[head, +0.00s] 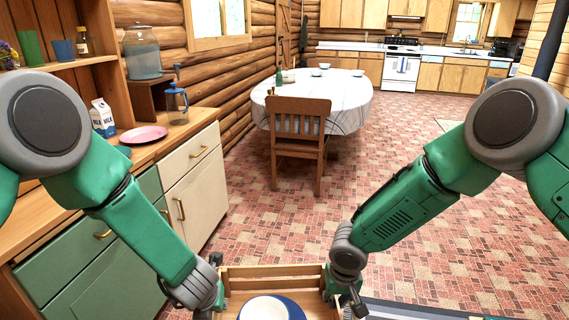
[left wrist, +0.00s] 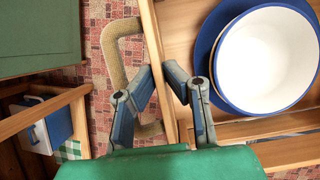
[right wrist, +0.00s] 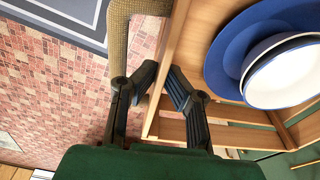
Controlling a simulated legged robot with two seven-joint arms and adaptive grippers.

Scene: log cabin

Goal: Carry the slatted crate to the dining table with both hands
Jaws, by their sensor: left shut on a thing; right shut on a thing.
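The slatted wooden crate (head: 270,271) is at the bottom centre of the head view, in front of me. It holds a white bowl (head: 264,309) and a blue plate (head: 292,304). My left gripper (left wrist: 158,70) is shut on the crate's left side, with a finger on each side of the wall by a tan loop handle (left wrist: 108,55). My right gripper (right wrist: 160,68) is shut on the opposite side by a similar handle (right wrist: 117,40). The dining table (head: 345,98), with a white patterned cloth, stands ahead, apart from the crate.
A wooden chair (head: 298,135) stands at the table's near side. Bowls and a green bottle (head: 279,77) are on the table. A cabinet (head: 193,170) with a pink plate (head: 144,134) on top lines the left. Brick-patterned floor (head: 420,205) is open to the right.

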